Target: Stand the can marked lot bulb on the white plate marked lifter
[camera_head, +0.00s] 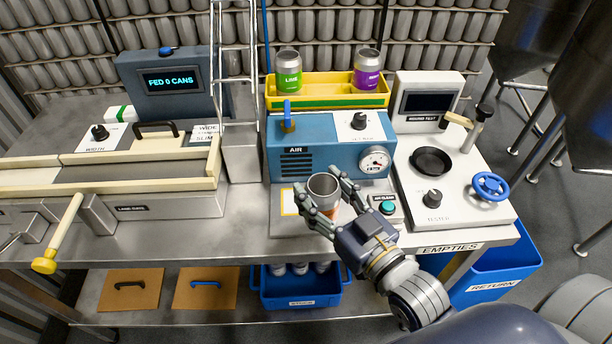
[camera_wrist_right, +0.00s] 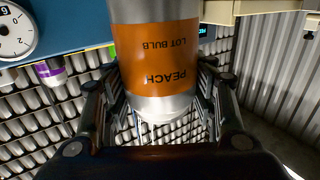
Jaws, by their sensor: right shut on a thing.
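The can marked lot bulb (camera_head: 323,187) is silver with an open top and an orange label. In the right wrist view the can (camera_wrist_right: 160,55) shows the words "PEACH" and "LOT BULB", upside down there. My right gripper (camera_head: 322,200) is shut on the can's sides and holds it roughly upright in front of the blue machine. A white plate with a yellow edge (camera_head: 289,202) shows just left of the can, partly hidden by my fingers. I cannot read a lifter mark, nor tell whether the can touches anything below. My left gripper is not in view.
The blue AIR machine (camera_head: 318,150) with a gauge stands right behind the can. A teal button box (camera_head: 388,208) is close on the right, beside a white tester (camera_head: 455,185). A yellow tray (camera_head: 325,100) holds a green and a purple can. A conveyor (camera_head: 110,190) stands left.

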